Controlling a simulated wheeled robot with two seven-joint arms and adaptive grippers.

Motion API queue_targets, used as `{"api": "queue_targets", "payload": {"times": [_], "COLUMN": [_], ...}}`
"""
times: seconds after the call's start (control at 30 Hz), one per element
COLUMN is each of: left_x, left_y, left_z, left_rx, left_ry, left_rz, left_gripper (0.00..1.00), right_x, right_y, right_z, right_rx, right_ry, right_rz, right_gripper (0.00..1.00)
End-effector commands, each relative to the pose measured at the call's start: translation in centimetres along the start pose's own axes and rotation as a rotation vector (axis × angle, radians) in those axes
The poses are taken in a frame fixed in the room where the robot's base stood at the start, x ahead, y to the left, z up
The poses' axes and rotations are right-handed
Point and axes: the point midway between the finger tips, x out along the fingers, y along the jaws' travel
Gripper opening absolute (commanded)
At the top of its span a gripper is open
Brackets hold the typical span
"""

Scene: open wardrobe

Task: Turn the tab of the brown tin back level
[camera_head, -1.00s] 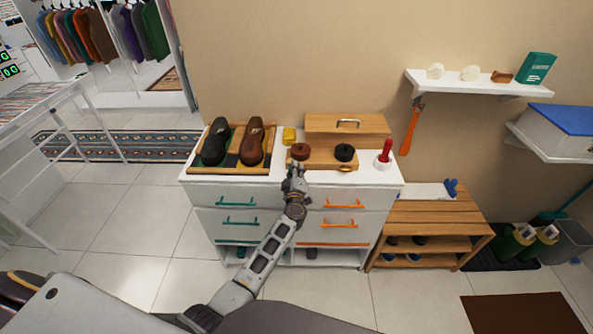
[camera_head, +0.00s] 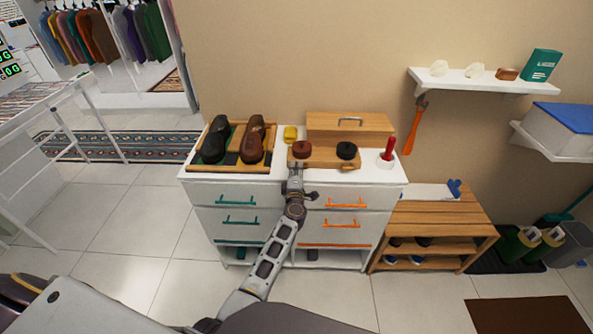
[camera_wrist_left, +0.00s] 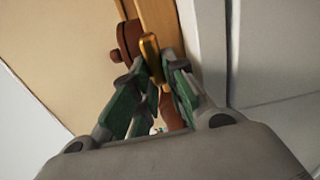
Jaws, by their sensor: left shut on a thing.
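The brown tin (camera_head: 302,148) sits at the left end of a wooden board on the white cabinet. In the left wrist view, it (camera_wrist_left: 127,42) is a dark red-brown disc with a knob. My left gripper (camera_head: 295,169) is at the board's front edge, just below the brown tin. In the wrist view, its green-padded fingers (camera_wrist_left: 157,75) are closed on a gold tab (camera_wrist_left: 149,46). The tab's long side runs roughly along the board's edge there, and its lower end is hidden between the fingers. My right gripper is not in view.
A black tin (camera_head: 346,150) sits to the right on the same wooden board (camera_head: 324,155). A shoe tray (camera_head: 189,165) stands left, a yellow block (camera_head: 290,133) behind, and a red-handled item (camera_head: 388,150) right. Drawer handles (camera_head: 346,203) stick out below the cabinet top.

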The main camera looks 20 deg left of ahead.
Motion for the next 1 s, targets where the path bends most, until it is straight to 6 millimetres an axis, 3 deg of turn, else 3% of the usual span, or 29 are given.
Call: {"api": "queue_targets", "payload": {"times": [0.3,0.33,0.47,1.0], "left_x": [-0.1,-0.1,-0.1,-0.3], "left_y": [-0.3,-0.3,-0.2,-0.5], "left_z": [-0.1,-0.1,0.0,0.0], "left_rx": [-0.005,-0.005,-0.004,-0.002], "left_ry": [0.001,0.001,0.001,0.0], "left_rz": [-0.005,-0.005,-0.004,-0.008], "left_gripper": [0.0,0.18,0.35,0.36], "right_x": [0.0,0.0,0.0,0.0], "right_y": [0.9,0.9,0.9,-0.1], "right_z": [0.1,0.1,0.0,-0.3], "right_rx": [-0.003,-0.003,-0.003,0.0], "right_ry": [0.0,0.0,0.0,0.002], "right_rz": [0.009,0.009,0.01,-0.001], "right_gripper": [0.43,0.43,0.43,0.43]}}
